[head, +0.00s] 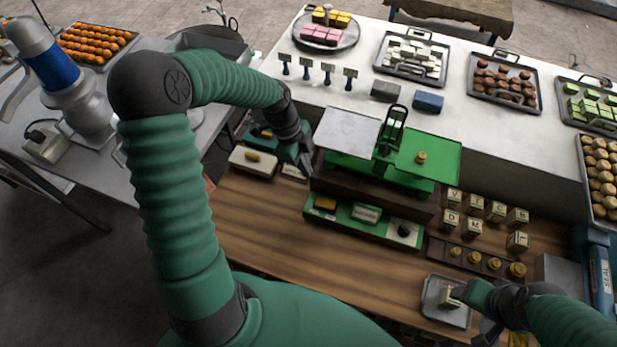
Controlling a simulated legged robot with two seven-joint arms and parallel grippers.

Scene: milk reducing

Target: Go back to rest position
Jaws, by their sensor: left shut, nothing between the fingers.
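My left arm comes up from the bottom left and bends over to the right. Its gripper (304,162) is shut and empty at the left side of the green balance scale (387,150). My right gripper (468,293) is at the lower right, over a small grey tray (433,308). A small pale block (452,297) shows at its fingertips. I cannot tell whether the fingers hold it.
Lettered cubes (474,202) and a rack of brass weights (486,262) are right of the scale. Trays of sweets line the white counter (363,88) behind. Bare wood (262,222) shows at the front left.

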